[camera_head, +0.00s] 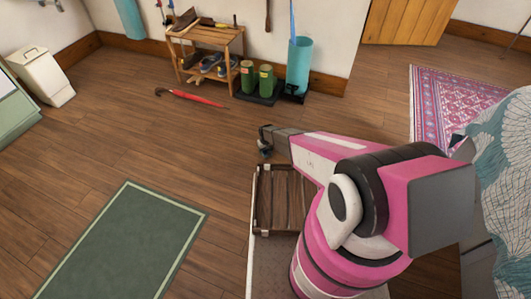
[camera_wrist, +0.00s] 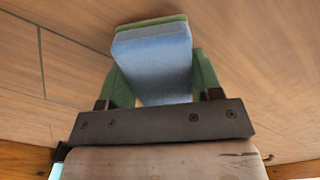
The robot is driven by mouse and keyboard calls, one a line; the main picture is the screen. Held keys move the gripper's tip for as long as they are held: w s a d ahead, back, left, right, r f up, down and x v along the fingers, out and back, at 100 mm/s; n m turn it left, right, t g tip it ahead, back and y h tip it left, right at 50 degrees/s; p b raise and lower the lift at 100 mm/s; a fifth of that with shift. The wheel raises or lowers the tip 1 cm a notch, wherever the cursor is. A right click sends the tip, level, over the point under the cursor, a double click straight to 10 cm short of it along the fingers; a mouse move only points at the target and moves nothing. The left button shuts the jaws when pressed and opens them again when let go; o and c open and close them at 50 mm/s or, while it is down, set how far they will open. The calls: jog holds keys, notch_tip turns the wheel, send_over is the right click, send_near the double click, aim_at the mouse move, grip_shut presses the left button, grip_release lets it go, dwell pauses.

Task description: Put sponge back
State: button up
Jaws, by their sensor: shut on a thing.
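A blue sponge with a green layer (camera_wrist: 152,62) is between the two green fingers of my gripper (camera_wrist: 160,78) in the wrist view. My gripper is shut on it and holds it off the wooden floor. In the head view the end of my arm and gripper (camera_head: 264,148) is small and over the floor in the middle. The sponge cannot be made out clearly there.
A wooden shelf (camera_head: 207,38) with shoes and tools stands by the back wall. A red umbrella (camera_head: 192,97) lies on the floor. A green rug (camera_head: 125,245) is at left, a bed (camera_head: 505,165) at right.

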jog(key=shift+f, duration=0.85)
jog(key=shift+f, duration=0.15)
jog(key=o, duration=0.9)
